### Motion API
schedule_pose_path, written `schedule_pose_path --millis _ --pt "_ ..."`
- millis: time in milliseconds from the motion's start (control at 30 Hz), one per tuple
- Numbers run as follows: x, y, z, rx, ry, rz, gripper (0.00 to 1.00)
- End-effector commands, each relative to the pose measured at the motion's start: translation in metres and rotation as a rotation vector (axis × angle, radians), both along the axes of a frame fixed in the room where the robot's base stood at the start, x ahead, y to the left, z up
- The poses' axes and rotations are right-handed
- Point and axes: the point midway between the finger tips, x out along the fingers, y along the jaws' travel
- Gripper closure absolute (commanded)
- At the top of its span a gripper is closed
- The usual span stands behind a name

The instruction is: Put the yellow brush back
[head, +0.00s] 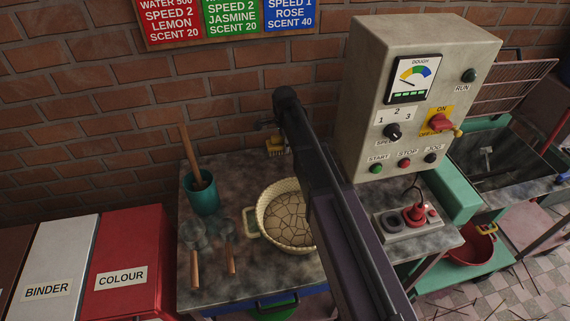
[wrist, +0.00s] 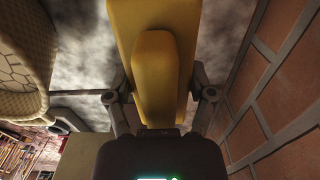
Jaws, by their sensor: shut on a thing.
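The yellow brush (head: 277,147) is near the back edge of the table, close to the brick wall and just behind the basin. In the wrist view the yellow brush (wrist: 155,50) fills the space between my fingers. My gripper (wrist: 160,97) is shut on it, one finger on each side. In the head view my arm hides most of my gripper. I cannot tell whether the brush touches the tabletop.
A cream basin (head: 250,222) with cracked dough sits on the table (head: 225,292). A teal cup (head: 203,198) with a wooden-handled tool stands left. Two scoops (head: 196,232) lie in front of it. The control box (head: 400,100) and a socket block (head: 393,222) are right.

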Motion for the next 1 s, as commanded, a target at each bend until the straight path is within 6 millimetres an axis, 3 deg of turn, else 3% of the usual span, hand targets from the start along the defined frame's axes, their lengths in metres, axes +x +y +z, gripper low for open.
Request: schedule_pose_path --millis 567,1000 --pt "-0.002 0.005 -0.003 -0.001 0.000 0.002 0.68" --pt "-0.002 0.004 -0.038 -0.001 0.000 0.001 0.68"
